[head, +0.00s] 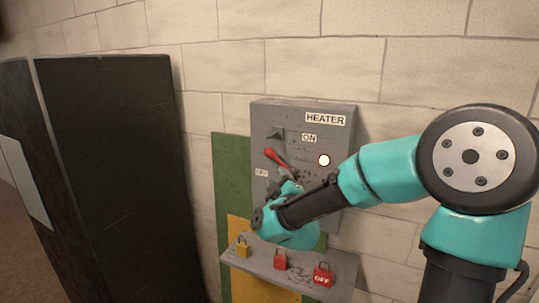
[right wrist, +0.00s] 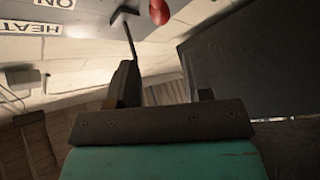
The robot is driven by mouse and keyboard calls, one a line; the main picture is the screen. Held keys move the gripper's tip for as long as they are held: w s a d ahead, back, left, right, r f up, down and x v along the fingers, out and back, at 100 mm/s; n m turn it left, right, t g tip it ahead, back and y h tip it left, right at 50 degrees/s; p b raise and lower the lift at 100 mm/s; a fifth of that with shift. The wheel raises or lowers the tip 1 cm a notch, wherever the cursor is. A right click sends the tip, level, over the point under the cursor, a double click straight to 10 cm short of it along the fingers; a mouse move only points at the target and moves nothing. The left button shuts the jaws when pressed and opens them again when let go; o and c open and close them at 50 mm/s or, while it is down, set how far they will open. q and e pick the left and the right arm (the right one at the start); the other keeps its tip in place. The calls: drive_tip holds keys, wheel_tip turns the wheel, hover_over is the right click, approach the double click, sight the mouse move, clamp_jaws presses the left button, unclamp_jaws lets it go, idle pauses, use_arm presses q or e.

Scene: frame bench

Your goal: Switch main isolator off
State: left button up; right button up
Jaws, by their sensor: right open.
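The grey isolator panel (head: 340,118) is on the wall, labelled HEATER, with an ON label (head: 309,138) and a smaller label at its left edge, partly legible. Its red handle (head: 277,157) slants, upper left to lower right, between the two labels. My right gripper (head: 281,184) is just below the handle, apart from it as far as I can tell. In the right wrist view its jaws (right wrist: 165,92) are open and empty, and the red handle end (right wrist: 158,12) shows at the top edge. My right forearm hides the panel's lower part. My left gripper is not in view.
A white round lamp (head: 324,160) is right of the handle, and a dark bracket (head: 276,134) is above it. A grey shelf (head: 250,264) below holds a yellow padlock (head: 243,248) and red padlocks (head: 280,260). A dark cabinet (head: 115,160) stands left.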

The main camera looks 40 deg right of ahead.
sight(271, 156)
drive_tip(key=x, duration=1.3)
drive_tip(key=shift+w+d+r, duration=0.1)
drive_tip(key=shift+w+d, duration=0.05)
clamp_jaws()
